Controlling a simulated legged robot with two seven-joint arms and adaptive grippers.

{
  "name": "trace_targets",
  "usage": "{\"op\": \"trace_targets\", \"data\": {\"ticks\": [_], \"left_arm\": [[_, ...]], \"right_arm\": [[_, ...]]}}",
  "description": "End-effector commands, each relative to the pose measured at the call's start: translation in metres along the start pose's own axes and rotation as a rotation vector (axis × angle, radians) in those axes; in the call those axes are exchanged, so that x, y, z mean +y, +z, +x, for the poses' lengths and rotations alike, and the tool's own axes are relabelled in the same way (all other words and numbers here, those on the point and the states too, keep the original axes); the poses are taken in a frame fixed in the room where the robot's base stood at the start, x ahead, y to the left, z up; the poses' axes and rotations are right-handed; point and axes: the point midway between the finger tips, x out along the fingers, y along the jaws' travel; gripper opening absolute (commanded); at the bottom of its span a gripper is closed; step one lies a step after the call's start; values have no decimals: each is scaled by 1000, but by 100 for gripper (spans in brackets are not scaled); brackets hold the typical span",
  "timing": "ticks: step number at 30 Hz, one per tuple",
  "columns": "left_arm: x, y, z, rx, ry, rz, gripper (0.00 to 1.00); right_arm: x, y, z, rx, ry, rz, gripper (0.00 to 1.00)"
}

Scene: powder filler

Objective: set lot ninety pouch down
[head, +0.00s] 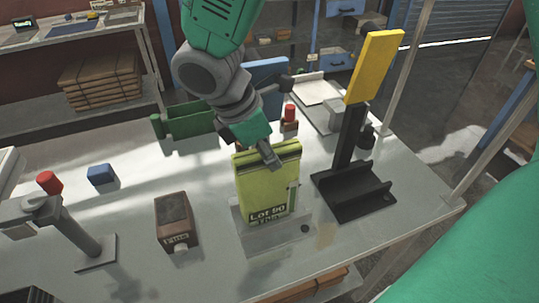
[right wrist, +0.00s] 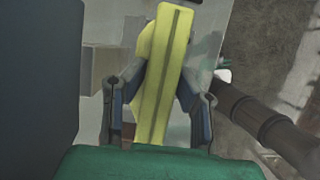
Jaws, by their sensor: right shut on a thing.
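The lot ninety pouch (head: 265,190) is a yellow-green upright bag with a dark "Lot 90" label low on its front. It stands near the middle front of the bench, over a thin pale plate (head: 244,232). I cannot tell whether its base touches the plate. My right gripper (head: 270,152) comes from above and is shut on the pouch's top edge. In the right wrist view the pouch (right wrist: 168,70) shows edge-on as a yellow strip between the two fingers of my gripper (right wrist: 158,108). My left gripper is not in view.
A black stand with a yellow upright panel (head: 374,65) is close right of the pouch. A brown box (head: 176,219) is to its left, with a blue block (head: 101,175) and red-knobbed grey fixture (head: 73,226) farther left. A green bin (head: 190,122) sits behind.

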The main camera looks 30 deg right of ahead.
Motion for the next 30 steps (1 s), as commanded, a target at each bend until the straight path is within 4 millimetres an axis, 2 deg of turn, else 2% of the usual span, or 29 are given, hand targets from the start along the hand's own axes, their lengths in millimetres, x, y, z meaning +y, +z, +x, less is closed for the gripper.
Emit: {"op": "trace_targets", "data": {"ticks": [1,4,14,15,16,30], "left_arm": [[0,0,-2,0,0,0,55],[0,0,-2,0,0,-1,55],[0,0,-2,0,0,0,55],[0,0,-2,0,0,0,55],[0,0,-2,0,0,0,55],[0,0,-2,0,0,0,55]], "right_arm": [[-1,4,3,-1,-1,-1,0],[0,-1,11,1,1,-1,0],[0,-1,14,3,0,0,0],[0,0,14,4,0,0,39],[0,0,14,4,0,0,46],[1,-1,12,4,1,1,46]]}}
